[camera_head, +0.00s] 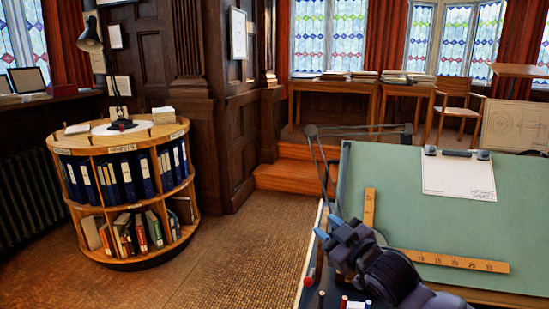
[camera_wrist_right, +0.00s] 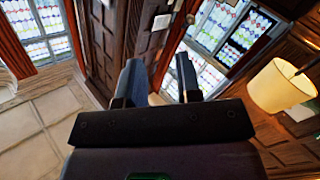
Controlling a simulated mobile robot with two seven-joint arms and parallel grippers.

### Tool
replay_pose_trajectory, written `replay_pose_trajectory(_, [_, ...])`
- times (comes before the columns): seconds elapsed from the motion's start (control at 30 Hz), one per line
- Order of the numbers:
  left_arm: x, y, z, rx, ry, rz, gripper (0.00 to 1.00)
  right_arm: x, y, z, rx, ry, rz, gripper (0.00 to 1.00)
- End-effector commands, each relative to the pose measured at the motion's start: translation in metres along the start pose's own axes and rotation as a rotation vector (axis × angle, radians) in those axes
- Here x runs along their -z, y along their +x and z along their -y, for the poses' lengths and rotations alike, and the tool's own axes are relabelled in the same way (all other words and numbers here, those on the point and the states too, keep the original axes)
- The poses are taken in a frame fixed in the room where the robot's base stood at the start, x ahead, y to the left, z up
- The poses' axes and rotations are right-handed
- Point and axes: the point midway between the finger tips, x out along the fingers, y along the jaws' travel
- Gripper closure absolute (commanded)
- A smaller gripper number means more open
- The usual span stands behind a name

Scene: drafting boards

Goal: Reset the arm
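My right arm comes in at the bottom right of the head view. Its gripper (camera_head: 329,228) points up and left, in front of the lower left part of the green drafting board (camera_head: 400,195). In the right wrist view the gripper (camera_wrist_right: 157,64) has its two fingers apart, with the room showing between them and nothing held. My left arm and gripper are not in view.
An L-shaped wooden ruler (camera_head: 455,261) and a white sheet (camera_head: 458,177) are on the board. A small side surface with pens and a red knob (camera_head: 308,281) is below the gripper. A round bookcase (camera_head: 125,195) stands left, with open floor (camera_head: 235,245) between.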

Motion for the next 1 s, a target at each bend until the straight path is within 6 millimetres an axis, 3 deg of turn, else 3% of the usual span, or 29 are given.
replay_pose_trajectory(0.03, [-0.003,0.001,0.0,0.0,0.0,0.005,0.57,-0.02,-0.011,0.007,-0.018,0.044,0.014,0.68])
replay_pose_trajectory(0.37, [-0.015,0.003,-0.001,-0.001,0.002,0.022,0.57,-0.125,-0.092,0.041,-0.156,0.214,0.134,0.68])
replay_pose_trajectory(0.7, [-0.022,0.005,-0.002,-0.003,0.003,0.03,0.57,-0.231,-0.207,0.094,-0.268,0.356,0.393,0.68])
replay_pose_trajectory(0.9, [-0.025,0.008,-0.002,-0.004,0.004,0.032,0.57,-0.279,-0.285,0.138,-0.309,0.452,0.565,0.68])
replay_pose_trajectory(1.0, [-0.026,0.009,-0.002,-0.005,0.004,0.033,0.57,-0.293,-0.316,0.158,-0.316,0.485,0.632,0.68])
